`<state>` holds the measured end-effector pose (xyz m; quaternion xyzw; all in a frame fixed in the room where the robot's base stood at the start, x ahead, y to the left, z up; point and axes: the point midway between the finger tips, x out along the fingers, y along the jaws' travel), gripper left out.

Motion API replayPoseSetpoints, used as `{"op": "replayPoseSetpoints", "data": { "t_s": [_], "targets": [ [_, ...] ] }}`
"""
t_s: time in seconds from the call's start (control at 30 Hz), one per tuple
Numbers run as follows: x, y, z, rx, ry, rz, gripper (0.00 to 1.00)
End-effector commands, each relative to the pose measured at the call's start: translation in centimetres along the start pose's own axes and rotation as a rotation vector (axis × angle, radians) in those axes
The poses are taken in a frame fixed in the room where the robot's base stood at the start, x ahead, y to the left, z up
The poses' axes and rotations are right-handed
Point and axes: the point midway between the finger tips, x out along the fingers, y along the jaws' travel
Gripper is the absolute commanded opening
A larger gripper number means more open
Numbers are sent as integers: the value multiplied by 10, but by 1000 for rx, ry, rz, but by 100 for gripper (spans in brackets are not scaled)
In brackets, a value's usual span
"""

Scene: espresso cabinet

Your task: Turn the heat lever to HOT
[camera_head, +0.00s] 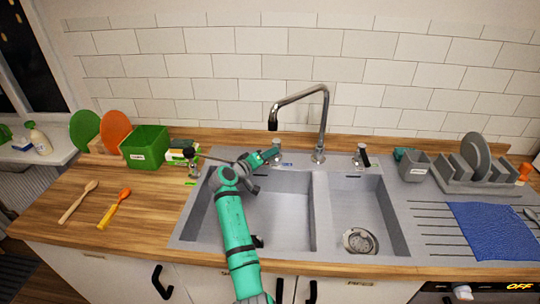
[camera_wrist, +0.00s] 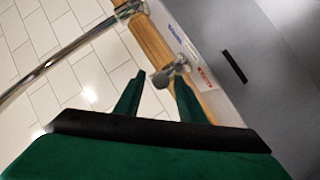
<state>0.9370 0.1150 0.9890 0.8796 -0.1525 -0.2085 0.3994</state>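A small metal lever (camera_head: 277,151) stands on the sink's back rim, left of the tall tap. In the wrist view the lever (camera_wrist: 166,74) has a rounded grey head. A red-lettered label (camera_wrist: 205,76) and a blue-lettered label (camera_wrist: 175,36) are on the rim beside it; the letters are too small to read surely. My gripper (camera_head: 270,156) reaches over the left basin to this lever. In the wrist view its two green fingers (camera_wrist: 160,76) are apart, with the lever's head between or just beyond their tips. I cannot tell whether they touch it.
The tall curved tap (camera_head: 324,125) rises right of the lever. A second fitting with a black handle (camera_head: 362,155) stands further right. A dark upright fitting (camera_head: 190,160) and green box (camera_head: 146,146) are left. A grey cup (camera_head: 414,168) and dish rack (camera_head: 472,178) are right. The right basin (camera_head: 350,205) is clear.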

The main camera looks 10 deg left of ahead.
Motion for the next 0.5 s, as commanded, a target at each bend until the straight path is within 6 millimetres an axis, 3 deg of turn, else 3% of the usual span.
{"op": "replayPoseSetpoints", "data": {
  "t_s": [0.3, 0.5],
  "targets": [
    [-59, -1, -1, 2, 3, -1, 36],
    [-84, -1, -1, 2, 4, -1, 36]
  ]
}}
